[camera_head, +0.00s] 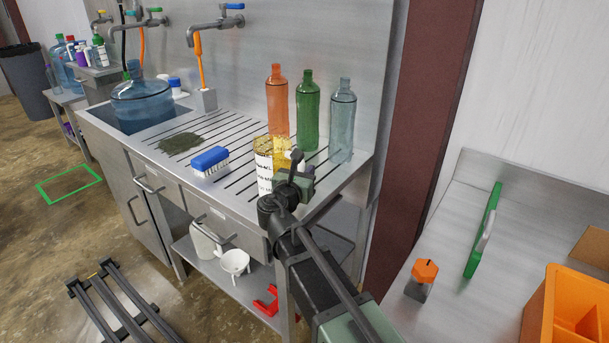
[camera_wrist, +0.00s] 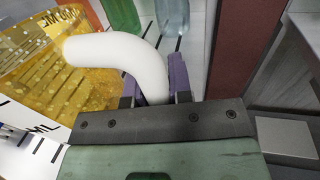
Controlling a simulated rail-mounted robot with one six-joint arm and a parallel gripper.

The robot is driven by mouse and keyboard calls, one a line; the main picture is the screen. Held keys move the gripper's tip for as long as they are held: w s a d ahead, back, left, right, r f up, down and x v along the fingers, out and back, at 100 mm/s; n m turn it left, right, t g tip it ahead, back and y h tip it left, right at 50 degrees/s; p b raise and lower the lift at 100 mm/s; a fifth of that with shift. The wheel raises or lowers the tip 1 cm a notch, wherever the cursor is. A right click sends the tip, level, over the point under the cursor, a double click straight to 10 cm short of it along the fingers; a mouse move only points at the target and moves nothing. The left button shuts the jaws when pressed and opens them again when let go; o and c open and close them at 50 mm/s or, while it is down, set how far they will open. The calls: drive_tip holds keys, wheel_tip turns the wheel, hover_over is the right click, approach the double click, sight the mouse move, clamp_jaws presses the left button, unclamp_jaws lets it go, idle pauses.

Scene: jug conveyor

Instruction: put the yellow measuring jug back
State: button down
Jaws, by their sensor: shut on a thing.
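The yellow measuring jug (camera_head: 263,165) is see-through with dark markings on a white band. It is upright at the front right of the slatted draining board (camera_head: 236,137). I cannot tell whether its base touches the board. My gripper (camera_head: 291,172) is at the jug's right side and partly hides it. In the wrist view the jug (camera_wrist: 75,65) fills the left side, and its white curved handle (camera_wrist: 115,50) runs between the two purple fingers. My gripper (camera_wrist: 153,82) is shut on that handle.
Orange (camera_head: 277,105), green (camera_head: 308,112) and clear (camera_head: 341,120) bottles stand behind the jug. A blue brush (camera_head: 210,161) lies left of it. A large blue jug (camera_head: 142,102) is in the sink. An orange crate (camera_head: 570,315) stands on the right-hand bench.

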drive_tip(key=c, duration=1)
unclamp_jaws()
drive_tip(key=shift+c, duration=0.2)
drive_tip(key=shift+r+p, duration=0.15)
drive_tip(key=shift+p, duration=0.15)
drive_tip(key=v, duration=1.2)
